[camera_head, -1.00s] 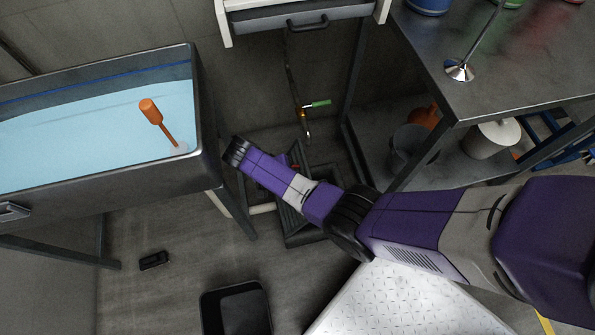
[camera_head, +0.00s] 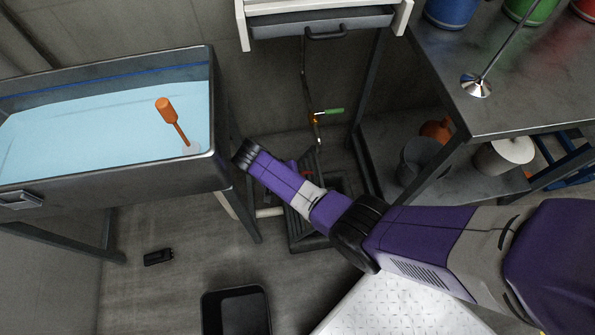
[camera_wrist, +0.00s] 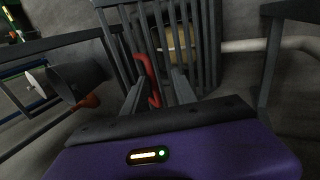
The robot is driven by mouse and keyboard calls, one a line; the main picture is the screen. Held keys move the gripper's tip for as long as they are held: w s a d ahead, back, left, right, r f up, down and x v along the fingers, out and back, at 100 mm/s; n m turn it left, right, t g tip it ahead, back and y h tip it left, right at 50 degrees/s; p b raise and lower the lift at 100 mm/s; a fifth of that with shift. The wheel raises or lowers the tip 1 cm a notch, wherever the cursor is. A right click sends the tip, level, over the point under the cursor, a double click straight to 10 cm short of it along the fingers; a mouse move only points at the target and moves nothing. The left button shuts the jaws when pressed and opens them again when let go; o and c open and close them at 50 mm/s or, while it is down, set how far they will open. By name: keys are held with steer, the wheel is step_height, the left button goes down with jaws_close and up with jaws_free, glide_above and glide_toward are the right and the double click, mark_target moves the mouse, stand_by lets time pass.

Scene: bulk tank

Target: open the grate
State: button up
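The grate (camera_wrist: 207,45) is a dark slatted panel that fills the upper middle of the wrist view. A red handle (camera_wrist: 148,80) stands out from it. My gripper (camera_wrist: 158,90) has its two grey fingers apart, one on each side of the handle; I cannot tell whether either touches it. In the head view the grate (camera_head: 301,228) lies low on the floor between the tank and the shelf, partly hidden by my purple arm. My gripper's fingers are hidden there. A round tan thing (camera_wrist: 181,45) shows behind the slats.
The tank (camera_head: 110,178) of blue liquid, with an orange-handled tool (camera_head: 172,118) in it, stands left. A metal table (camera_head: 480,110) with a lower shelf holding buckets stands right. A black bin (camera_head: 236,310) and small black object (camera_head: 158,257) are on the floor. A pale pipe (camera_wrist: 245,46) runs beside the grate.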

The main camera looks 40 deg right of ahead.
step_height(320, 180, up, 20)
steer(key=p, duration=0.6)
steer(key=shift+f, duration=0.25)
